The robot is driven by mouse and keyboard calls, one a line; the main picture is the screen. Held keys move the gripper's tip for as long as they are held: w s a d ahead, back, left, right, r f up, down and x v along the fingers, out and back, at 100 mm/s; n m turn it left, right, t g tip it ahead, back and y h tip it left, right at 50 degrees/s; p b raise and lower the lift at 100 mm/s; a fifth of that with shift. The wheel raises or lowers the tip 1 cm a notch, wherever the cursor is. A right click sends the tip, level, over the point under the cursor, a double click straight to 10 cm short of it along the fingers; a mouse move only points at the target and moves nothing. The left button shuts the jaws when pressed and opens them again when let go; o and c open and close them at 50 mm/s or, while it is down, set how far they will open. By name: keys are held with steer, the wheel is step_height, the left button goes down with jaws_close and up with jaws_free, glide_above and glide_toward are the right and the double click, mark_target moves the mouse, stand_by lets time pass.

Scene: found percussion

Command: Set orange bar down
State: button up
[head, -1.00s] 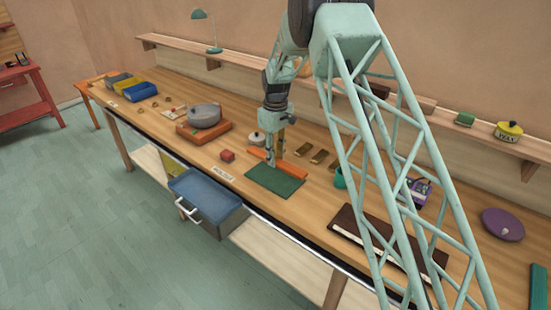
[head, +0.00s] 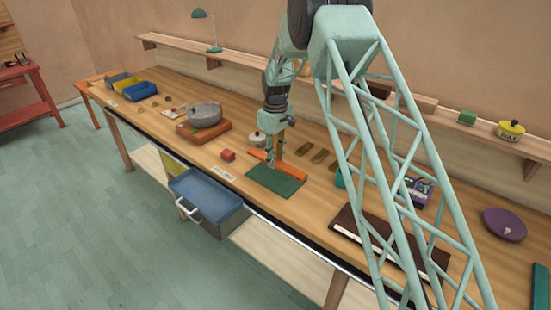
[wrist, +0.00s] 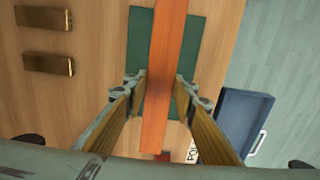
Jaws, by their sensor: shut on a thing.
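The long orange bar (head: 290,169) is in my gripper (head: 274,162), over the dark green mat (head: 275,184) near the bench's front edge. In the wrist view the orange bar (wrist: 163,60) runs lengthwise over the middle of the green mat (wrist: 134,50), with mat showing on both sides. My gripper (wrist: 160,85) has one finger on each side of the bar and is shut on it. In the head view the bar shows along the mat's back edge. I cannot tell whether its underside touches the mat.
Several brass bars (head: 303,149) lie behind and right. A blue open drawer (head: 205,195) juts from the bench front. A dark flat case (head: 350,222) lies to the right.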

mark_target(275, 176)
steer(key=shift+f+b, duration=0.75)
steer(key=shift+f, duration=2)
steer(key=shift+f+b, duration=0.3)
steer(key=shift+f, duration=0.35)
steer(key=o, duration=1)
steer(key=shift+o, duration=0.2)
steer(key=shift+r, duration=0.1)
steer(key=shift+r, duration=5.95)
